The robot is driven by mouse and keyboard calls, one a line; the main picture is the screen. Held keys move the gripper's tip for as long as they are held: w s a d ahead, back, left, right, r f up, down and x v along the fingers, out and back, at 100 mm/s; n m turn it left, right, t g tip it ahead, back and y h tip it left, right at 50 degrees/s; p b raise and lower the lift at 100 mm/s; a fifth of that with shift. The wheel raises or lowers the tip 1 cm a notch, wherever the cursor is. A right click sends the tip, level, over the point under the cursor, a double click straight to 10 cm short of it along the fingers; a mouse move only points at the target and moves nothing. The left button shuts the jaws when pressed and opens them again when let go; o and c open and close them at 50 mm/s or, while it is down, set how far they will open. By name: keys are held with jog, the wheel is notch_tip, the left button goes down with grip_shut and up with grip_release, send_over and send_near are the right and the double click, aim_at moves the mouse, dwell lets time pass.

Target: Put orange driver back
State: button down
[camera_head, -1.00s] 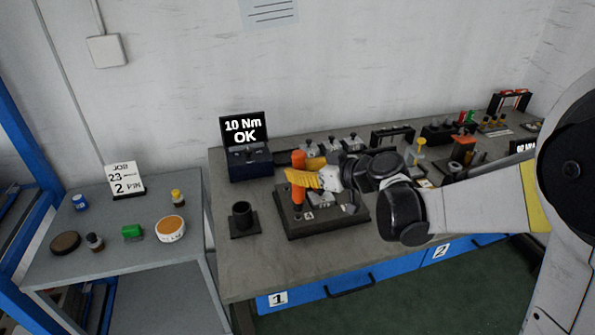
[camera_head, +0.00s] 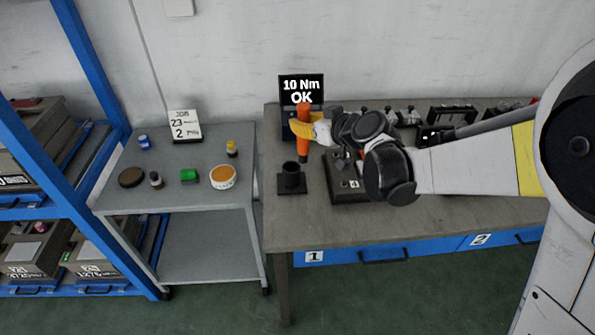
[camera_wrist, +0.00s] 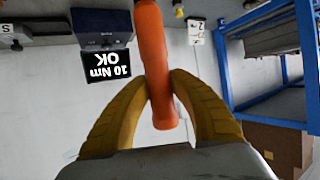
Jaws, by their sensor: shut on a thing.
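The orange driver (camera_head: 303,130) is upright in the head view, held above the bench in front of the display. My gripper (camera_head: 308,131) is shut on it, with yellow fingers around its side. In the wrist view the orange driver (camera_wrist: 154,55) stands between the two yellow fingers of my gripper (camera_wrist: 160,92). A black cup-like holder (camera_head: 291,178) on a square base stands on the bench, below and slightly left of the driver. It looks empty, though its inside is dark.
The display (camera_head: 301,88) reads "10 Nm OK". A dark fixture plate (camera_head: 347,190) lies right of the holder under my arm. A grey side table (camera_head: 205,205) with small jars and a job card (camera_head: 184,126) is at left. The bench front (camera_head: 345,230) is clear.

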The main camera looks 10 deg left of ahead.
jog(key=a+f+b, duration=0.3)
jog(key=f+b, duration=0.1)
jog(key=f, duration=0.5)
jog(key=shift+s+a+f, duration=0.15)
jog(key=shift+a, duration=0.05)
jog(key=shift+f, duration=0.15)
jog(key=c, duration=1.2)
grip_release()
